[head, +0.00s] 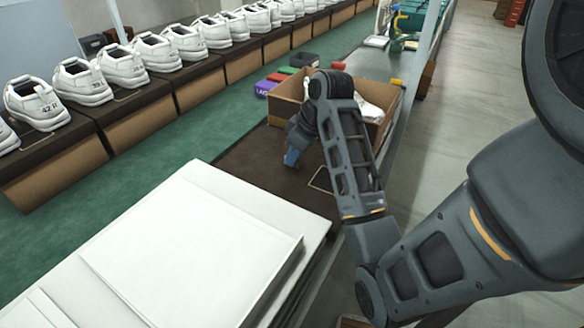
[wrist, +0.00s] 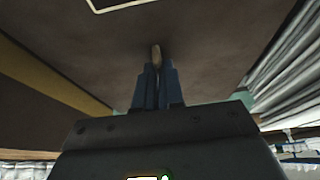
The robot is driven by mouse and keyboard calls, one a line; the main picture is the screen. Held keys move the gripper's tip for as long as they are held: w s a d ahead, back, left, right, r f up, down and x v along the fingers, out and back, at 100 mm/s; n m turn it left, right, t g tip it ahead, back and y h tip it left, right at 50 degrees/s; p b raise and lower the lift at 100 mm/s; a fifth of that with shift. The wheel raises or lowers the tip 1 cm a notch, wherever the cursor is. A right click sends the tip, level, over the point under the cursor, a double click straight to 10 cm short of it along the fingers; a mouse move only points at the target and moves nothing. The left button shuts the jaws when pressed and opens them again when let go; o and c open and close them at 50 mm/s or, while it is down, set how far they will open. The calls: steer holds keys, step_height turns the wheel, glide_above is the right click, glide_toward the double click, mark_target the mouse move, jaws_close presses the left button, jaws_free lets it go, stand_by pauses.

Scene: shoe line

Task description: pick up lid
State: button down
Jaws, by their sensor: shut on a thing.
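The lid (head: 258,177) is a broad dark brown panel with a white outline marked on it, lying between the white stack and the open box in the head view. It fills much of the wrist view (wrist: 215,45), where a tan strip runs along its left side. My gripper (head: 291,160) is over the panel, pointing down. In the wrist view its blue fingers (wrist: 157,72) are closed on a small tan piece at the panel's surface. I cannot tell whether the lid is clear of the table. My arm hides part of it.
An open cardboard box (head: 288,90) with white paper stands just beyond the lid. A stack of white sheets or lids (head: 190,250) is at the near side. Shoes (head: 78,82) on boxes line the left. Small coloured boxes (head: 266,86) sit on the green bench (head: 175,140).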

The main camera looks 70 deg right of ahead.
steer(key=shift+r, duration=0.2)
steer(key=shift+r, duration=0.5)
step_height(320, 180, up, 17)
steer(key=p, duration=1.4)
steer(key=shift+f, duration=0.2)
